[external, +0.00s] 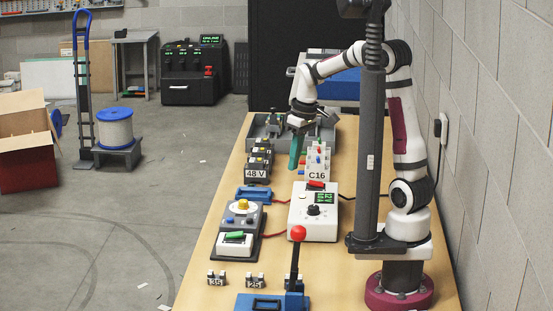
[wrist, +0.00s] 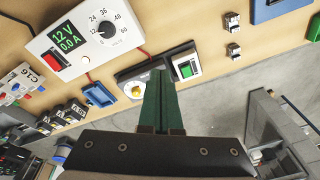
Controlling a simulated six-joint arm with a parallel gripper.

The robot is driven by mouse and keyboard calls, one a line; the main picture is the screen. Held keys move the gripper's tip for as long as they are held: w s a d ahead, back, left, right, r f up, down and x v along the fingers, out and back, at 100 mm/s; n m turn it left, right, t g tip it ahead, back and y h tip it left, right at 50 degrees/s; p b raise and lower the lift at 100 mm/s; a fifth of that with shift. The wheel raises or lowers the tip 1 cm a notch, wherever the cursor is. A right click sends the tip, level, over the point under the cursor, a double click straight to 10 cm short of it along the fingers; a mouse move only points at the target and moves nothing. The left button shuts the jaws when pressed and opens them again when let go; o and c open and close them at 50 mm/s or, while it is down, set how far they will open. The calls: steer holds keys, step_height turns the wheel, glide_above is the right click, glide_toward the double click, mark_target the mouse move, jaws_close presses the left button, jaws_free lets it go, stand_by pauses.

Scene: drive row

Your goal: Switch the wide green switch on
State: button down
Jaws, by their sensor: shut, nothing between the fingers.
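The wide green switch (external: 235,237) sits in a white frame on the near end of a grey box, on the left side of the bench. It also shows in the wrist view (wrist: 187,69), right of the fingertips in the picture. I cannot tell which way it is tipped. My gripper (external: 294,164) has green fingers, shut and empty, pointing down over the far half of the bench. The fingers (wrist: 159,75) also show in the wrist view, where they cover part of the grey box. The gripper is well apart from the switch.
The grey box also carries a yellow knob (external: 243,205). A white power supply (external: 313,226) reads 12 V and 0.0 A in the wrist view (wrist: 66,42). A red-knobbed lever (external: 298,234) stands near the front. Terminal blocks (external: 257,173) and board C16 (external: 317,175) stand farther back.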

steer(key=s+a+f+n, duration=0.1)
steer(key=s+a+n, duration=0.1)
steer(key=a, duration=0.4)
steer(key=s+a+f+n, duration=0.1)
steer(key=a+n, duration=0.3)
steer(key=a, duration=0.2)
steer(key=shift+s+f, duration=0.35)
steer(key=shift+f, duration=0.05)
glide_toward(242, 233)
steer(key=f, duration=0.1)
steer(key=a+f, duration=0.1)
steer(key=f, duration=0.3)
steer(key=shift+w+a+f, duration=0.15)
steer(key=shift+a, duration=0.25)
steer(key=shift+d+f, duration=0.1)
steer(key=shift+f, duration=0.55)
steer(key=shift+d+f, duration=0.25)
steer(key=shift+f, duration=0.2)
